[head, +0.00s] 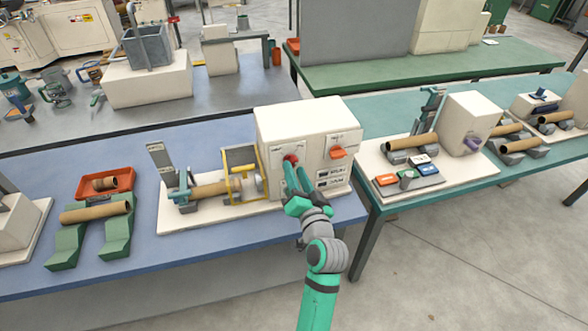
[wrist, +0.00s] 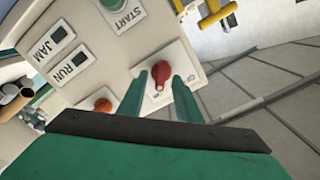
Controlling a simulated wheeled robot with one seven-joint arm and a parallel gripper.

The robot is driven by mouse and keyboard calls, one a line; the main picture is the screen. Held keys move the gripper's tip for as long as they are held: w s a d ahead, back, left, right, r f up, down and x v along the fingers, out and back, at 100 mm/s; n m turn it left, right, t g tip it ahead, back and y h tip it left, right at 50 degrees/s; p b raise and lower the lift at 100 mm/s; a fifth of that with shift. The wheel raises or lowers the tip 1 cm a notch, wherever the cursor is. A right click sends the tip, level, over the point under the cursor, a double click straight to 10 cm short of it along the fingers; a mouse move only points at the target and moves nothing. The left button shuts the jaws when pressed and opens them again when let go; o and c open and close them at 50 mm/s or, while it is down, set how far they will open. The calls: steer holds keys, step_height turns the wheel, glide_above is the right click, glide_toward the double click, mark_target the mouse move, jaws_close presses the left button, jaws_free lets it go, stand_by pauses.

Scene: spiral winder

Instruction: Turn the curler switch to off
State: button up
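A red rotary knob (wrist: 160,74) sits on a pale plate on the cream machine's front panel, with small markings too blurred to read. It also shows in the head view (head: 290,159), at the upper left of the machine front. My gripper (wrist: 161,84) is open, with one green finger on each side of the knob. A narrow gap shows between the fingers and the knob. In the head view my gripper (head: 294,174) is up against the cream box (head: 300,120), partly covering the panel below the knob.
An orange lever (head: 338,153) is right of the knob on the same front, above RUN and JAM indicators (head: 330,178). A green START button (wrist: 113,4) shows in the wrist view. A yellow frame (head: 241,175) with a cardboard tube stands left of the box.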

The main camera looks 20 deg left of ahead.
steer(key=shift+x, duration=0.85)
steer(key=shift+a, duration=0.15)
jaws_close()
steer(key=shift+n, duration=7.9)
